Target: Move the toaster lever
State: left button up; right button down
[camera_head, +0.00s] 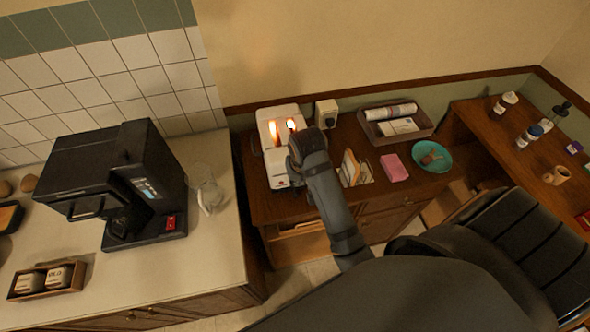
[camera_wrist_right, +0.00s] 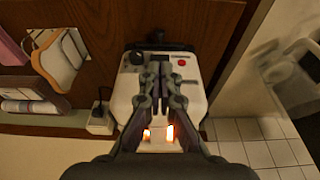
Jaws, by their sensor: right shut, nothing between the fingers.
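The white toaster (camera_head: 277,180) stands on the wooden cabinet in the head view, its slots glowing orange. It also shows in the wrist view (camera_wrist_right: 192,100), with a red button and dark parts on its control end. A black part (camera_wrist_right: 155,38) sticks out at that end; I cannot tell for sure that it is the lever. My right gripper (camera_head: 293,155) reaches over the toaster and hides part of it. In the wrist view the right gripper (camera_wrist_right: 160,78) is shut and empty, its fingertips over the control end; contact is unclear. My left gripper is not in view.
A wooden cabinet top (camera_head: 262,208) carries a small white box (camera_head: 326,113), a napkin holder (camera_head: 355,168), a pink block (camera_head: 394,167), a teal plate (camera_head: 444,160) and a tray (camera_head: 428,124). A black coffee machine (camera_head: 120,185) stands on the left counter. The wall is close behind the toaster.

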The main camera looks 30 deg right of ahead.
jog(key=shift+v, duration=1.65)
jog(key=shift+s, duration=0.1)
